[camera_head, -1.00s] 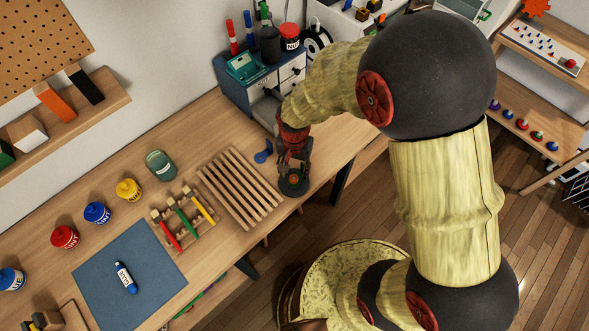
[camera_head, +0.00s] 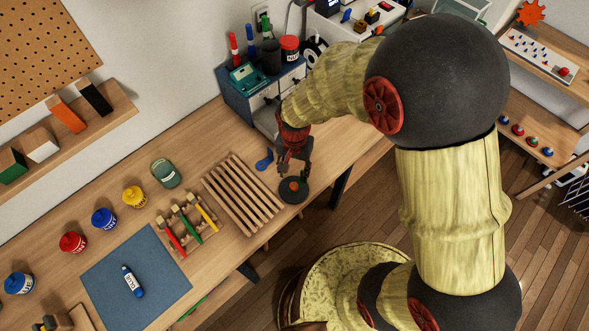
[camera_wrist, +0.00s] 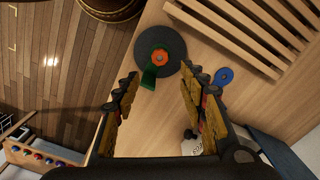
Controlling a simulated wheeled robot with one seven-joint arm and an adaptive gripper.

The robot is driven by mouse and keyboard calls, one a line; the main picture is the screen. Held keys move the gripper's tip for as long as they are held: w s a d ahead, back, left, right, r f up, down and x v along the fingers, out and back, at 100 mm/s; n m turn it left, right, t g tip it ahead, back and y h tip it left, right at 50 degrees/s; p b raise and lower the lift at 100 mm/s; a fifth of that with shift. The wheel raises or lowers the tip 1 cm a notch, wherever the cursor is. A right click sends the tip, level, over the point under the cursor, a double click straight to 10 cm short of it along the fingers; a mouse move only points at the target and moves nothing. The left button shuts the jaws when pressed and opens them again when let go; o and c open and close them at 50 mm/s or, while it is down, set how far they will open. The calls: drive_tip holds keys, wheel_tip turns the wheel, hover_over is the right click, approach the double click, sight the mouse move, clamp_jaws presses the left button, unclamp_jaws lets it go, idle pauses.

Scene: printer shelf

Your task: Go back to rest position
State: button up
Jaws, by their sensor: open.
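My gripper (camera_head: 293,163) hangs over the right end of the wooden workbench (camera_head: 228,274), with its fingers pointing down. In the wrist view my gripper (camera_wrist: 152,98) shows its two fingers spread wide with nothing between them. Past the fingertips, a dark round disc (camera_wrist: 172,46) with an orange centre lies on the bench, and a green piece (camera_wrist: 149,79) shows at its edge. The disc also shows in the head view (camera_head: 293,190), just below my gripper and apart from it.
A slatted wooden rack (camera_head: 243,193) lies left of the disc, with a small blue item (camera_head: 264,160) near it. A blue-grey drawer unit (camera_head: 237,98) stands behind my gripper. Paint jars (camera_head: 104,218) and a blue mat (camera_head: 110,278) are further left. Open floor lies right of the bench.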

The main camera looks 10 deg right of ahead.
idle(0.4)
drive_tip(key=shift+s+n, duration=0.1)
drive_tip(key=shift+n, duration=0.2)
drive_tip(key=s+d+r+n+t+b, duration=0.1)
drive_tip(key=s+d+r+t+b, duration=0.1)
drive_tip(key=s+d+r, duration=0.2)
drive_tip(key=s+d+r+n+t+b, duration=0.1)
drive_tip(key=s+d+r+n+b, duration=0.1)
drive_tip(key=r, duration=0.9)
drive_tip(key=s+d+r+n+t+b, duration=0.1)
drive_tip(key=s+d+r+t+b, duration=0.1)
drive_tip(key=s+d+r, duration=0.3)
wheel_tip(320, 180, up, 3)
drive_tip(key=shift+s+d+r+n+t+b, duration=0.1)
drive_tip(key=shift+s+d+n+t+b, duration=0.25)
drive_tip(key=shift+s, duration=0.5)
drive_tip(key=shift+c, duration=0.2)
